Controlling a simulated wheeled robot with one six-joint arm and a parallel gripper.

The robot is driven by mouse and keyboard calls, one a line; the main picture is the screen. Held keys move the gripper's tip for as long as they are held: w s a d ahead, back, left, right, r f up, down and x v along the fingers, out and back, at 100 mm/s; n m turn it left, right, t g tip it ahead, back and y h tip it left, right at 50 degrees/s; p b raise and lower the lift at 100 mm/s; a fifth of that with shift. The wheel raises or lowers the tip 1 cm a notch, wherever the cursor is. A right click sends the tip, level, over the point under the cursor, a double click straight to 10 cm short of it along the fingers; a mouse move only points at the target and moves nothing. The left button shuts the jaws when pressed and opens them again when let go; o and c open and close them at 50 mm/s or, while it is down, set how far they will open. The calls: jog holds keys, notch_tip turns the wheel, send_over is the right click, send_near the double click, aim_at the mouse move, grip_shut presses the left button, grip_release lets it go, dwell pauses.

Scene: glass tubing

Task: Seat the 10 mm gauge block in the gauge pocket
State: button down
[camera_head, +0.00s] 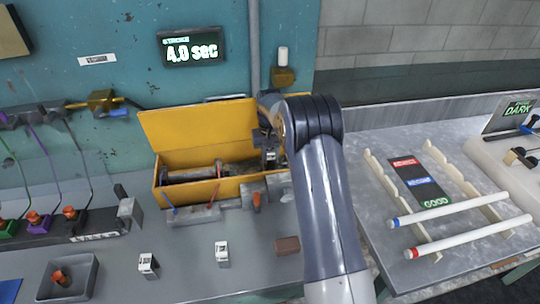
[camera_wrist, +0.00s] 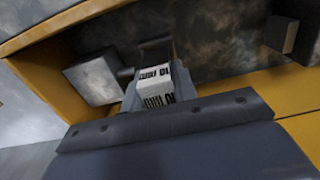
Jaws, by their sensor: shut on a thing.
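My gripper (camera_head: 268,155) is over the front right part of the open yellow box, partly hidden behind my arm in the head view. In the wrist view my gripper (camera_wrist: 150,75) is shut on the 10 mm gauge block (camera_wrist: 156,88), a small white block with dark, upside-down print on two faces. A grey metal cube (camera_wrist: 92,78) sits just left of the held block in the wrist view. I cannot make out the gauge pocket with certainty; grey metal fixtures (camera_head: 252,190) stand along the front of the box, near my gripper.
The yellow box (camera_head: 200,125) has a raised back lid and holds a dark cylinder. Glass tubes (camera_head: 470,238) lie on racks at right.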

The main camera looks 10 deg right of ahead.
jog(key=shift+f+b, duration=0.8)
jog(key=shift+f, duration=0.55)
jog(key=c, duration=1.1)
grip_release()
jog(key=shift+o, duration=0.2)
notch_tip(320, 180, up, 11)
jog(key=shift+f+b, duration=0.1)
jog(key=shift+b, duration=0.55)
